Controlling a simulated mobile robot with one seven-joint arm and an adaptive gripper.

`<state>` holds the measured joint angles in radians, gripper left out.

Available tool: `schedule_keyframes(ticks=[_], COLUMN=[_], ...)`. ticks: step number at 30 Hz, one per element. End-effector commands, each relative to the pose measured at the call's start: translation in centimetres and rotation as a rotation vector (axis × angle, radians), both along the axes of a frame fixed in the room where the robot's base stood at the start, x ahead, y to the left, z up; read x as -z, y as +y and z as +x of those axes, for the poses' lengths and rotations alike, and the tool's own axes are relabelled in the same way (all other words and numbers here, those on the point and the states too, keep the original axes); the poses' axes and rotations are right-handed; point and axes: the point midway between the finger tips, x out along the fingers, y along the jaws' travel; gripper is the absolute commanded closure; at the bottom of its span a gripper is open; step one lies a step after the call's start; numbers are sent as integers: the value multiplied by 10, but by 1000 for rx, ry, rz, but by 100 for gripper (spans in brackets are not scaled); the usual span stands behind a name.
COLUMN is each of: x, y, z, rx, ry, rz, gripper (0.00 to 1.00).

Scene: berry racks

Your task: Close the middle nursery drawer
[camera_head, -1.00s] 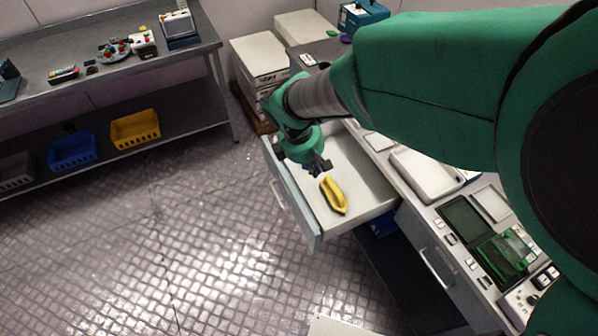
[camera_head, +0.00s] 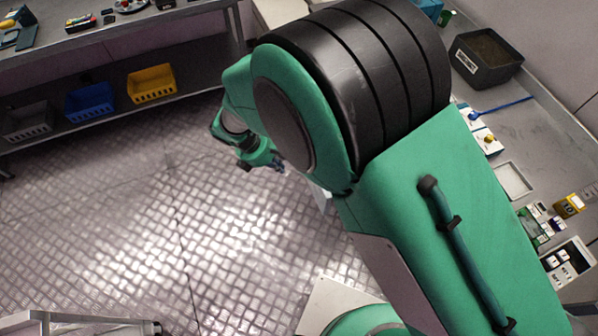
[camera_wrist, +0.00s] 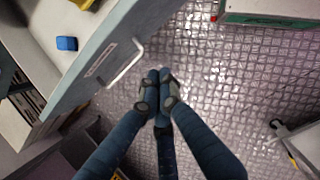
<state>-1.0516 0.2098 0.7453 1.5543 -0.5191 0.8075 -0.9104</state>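In the wrist view an open drawer shows its grey-blue front (camera_wrist: 95,75) with a pale bar handle (camera_wrist: 125,65). A small blue block (camera_wrist: 66,43) and part of a yellow object (camera_wrist: 84,4) lie inside it. My gripper (camera_wrist: 160,75) has its fingers together, with nothing between them. It appears outside the drawer, beside the handle and apart from it. In the head view my gripper (camera_head: 279,164) is over the floor, and my arm hides nearly all of the drawer. I cannot tell from these frames which drawer of the stack it is.
The floor (camera_head: 130,230) left of my gripper is clear. A bench with a blue bin (camera_head: 90,101) and a yellow bin (camera_head: 152,84) on its lower shelf stands back left. A worktop with a dark tub (camera_head: 485,58) is at right.

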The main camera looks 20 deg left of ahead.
Motion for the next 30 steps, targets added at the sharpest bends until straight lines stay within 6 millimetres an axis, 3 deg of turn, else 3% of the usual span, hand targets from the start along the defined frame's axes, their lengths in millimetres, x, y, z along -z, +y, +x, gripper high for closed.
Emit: schedule_keyframes(ticks=[11, 27, 30], x=[18, 96, 94], y=[-6, -27, -37], z=[5, 27, 38], rx=[1, 3, 4], ry=[0, 0, -1], rz=[-1, 0, 1], gripper=[100, 100, 100])
